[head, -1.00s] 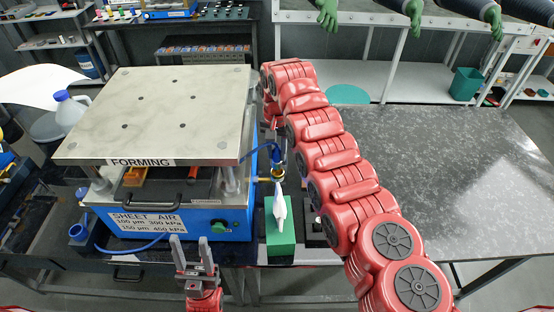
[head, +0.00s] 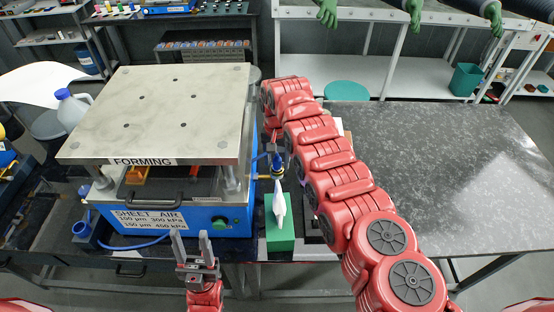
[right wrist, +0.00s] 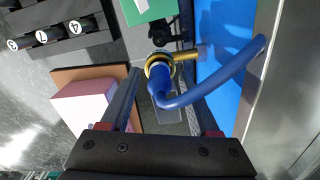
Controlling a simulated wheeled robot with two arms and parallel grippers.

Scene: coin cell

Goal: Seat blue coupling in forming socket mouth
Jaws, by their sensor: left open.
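The blue coupling (right wrist: 160,80) stands at the brass forming socket mouth (right wrist: 157,62) in the right wrist view, its lower end within or against the ring; how deep it sits I cannot tell. A blue hose (right wrist: 220,80) curves from it to the right. In the head view the coupling (head: 277,161) is upright above the brass fitting (head: 278,175), beside the forming press (head: 190,215). My right gripper (right wrist: 160,76) has its fingers apart, one on each side of the coupling, with gaps visible. My left gripper (head: 191,240) is open and empty in front of the press.
A green block (head: 280,237) with a white item on it stands just in front of the socket. A pink-and-white block (right wrist: 88,105) on a brown base and a dark numbered rack (right wrist: 60,35) are left in the right wrist view. The grey tabletop (head: 440,150) is largely clear.

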